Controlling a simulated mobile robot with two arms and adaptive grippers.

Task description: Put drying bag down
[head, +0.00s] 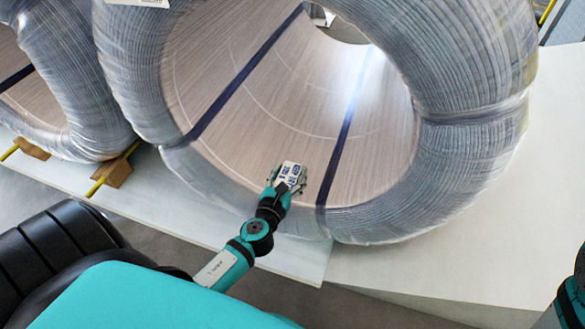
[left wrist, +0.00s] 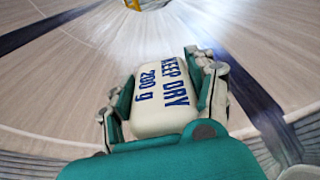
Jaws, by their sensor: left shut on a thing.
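I cannot tell whether the bag touches that wall. Only a part of my right arm shows at the lower right of the head view; its gripper is out of view.
A second wrapped coil (head: 85,80) stands at the left, close beside the first. Dark blue straps (head: 245,72) run across the inner wall. Brown wooden blocks (head: 115,172) with yellow bars lie below the coils. A pale flat surface (head: 470,250) is clear at the right.

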